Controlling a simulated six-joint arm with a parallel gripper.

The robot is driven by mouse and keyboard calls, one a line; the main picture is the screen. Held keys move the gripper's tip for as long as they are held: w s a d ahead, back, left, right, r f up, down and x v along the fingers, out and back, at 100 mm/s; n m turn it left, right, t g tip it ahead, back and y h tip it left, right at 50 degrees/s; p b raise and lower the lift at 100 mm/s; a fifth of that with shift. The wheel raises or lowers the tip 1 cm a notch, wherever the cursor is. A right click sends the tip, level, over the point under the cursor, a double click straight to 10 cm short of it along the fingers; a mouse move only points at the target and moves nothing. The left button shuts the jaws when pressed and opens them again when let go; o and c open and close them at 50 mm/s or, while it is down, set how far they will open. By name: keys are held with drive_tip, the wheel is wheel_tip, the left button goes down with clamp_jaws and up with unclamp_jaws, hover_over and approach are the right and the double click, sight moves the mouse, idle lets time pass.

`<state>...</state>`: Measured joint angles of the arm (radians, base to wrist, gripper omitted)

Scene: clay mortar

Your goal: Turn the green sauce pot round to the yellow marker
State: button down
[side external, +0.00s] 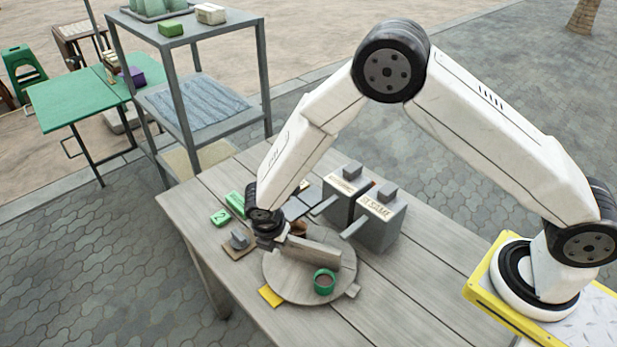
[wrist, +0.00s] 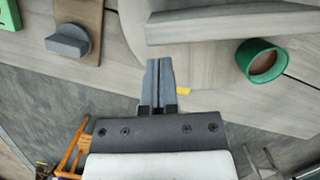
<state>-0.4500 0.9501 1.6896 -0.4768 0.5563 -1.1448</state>
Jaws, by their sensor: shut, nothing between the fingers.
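The green sauce pot (side external: 324,282), a round cup with brown contents, stands upright on a round wooden turntable (side external: 285,283), near its front right edge. The wrist view shows the pot (wrist: 245,62) at the upper right. The yellow marker (side external: 271,297) lies at the turntable's front left rim; only a sliver of the marker (wrist: 183,91) shows beside my fingers in the wrist view. A raised board (side external: 318,252) stands across the turntable. My gripper (wrist: 158,62) is shut and empty, left of the pot and apart from it. Its fingertips are hard to make out in the side view.
Two grey boxes (side external: 378,225) with labels and handles stand behind the turntable. A grey knob on a brown board (side external: 239,240) and green blocks (side external: 221,217) lie to the left. The table front right of the turntable is clear. A metal shelf (side external: 190,100) stands behind.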

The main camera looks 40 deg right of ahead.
drive_tip(key=shift+w+d, duration=0.1)
drive_tip(key=shift+d, duration=0.1)
drive_tip(key=shift+w+d+m, duration=0.35)
drive_tip(key=shift+d+m, duration=0.05)
drive_tip(key=shift+m, duration=0.4)
idle(0.8)
drive_tip(key=shift+w+d+m+g, duration=0.4)
drive_tip(key=shift+d+m+g, duration=0.15)
drive_tip(key=shift+m, duration=0.55)
drive_tip(key=shift+w+d+m+g, duration=0.2)
drive_tip(key=shift+d+m, duration=0.35)
drive_tip(key=shift+m, duration=0.4)
drive_tip(key=shift+w+d+m+g, duration=0.2)
drive_tip(key=shift+d+m, duration=0.35)
drive_tip(key=shift+m, duration=0.4)
drive_tip(key=shift+d+m+g, duration=0.25)
drive_tip(key=shift+d+m, duration=0.7)
drive_tip(key=shift+m, duration=0.45)
drive_tip(key=shift+s+d+m+g+y, duration=0.1)
drive_tip(key=shift+d+m+g+y, duration=0.1)
drive_tip(key=shift+d+m, duration=0.5)
drive_tip(key=shift+s+d+m+g+y, duration=0.1)
drive_tip(key=shift+d+m+g, duration=0.15)
drive_tip(key=shift+m, duration=0.75)
drive_tip(key=shift+d, duration=0.15)
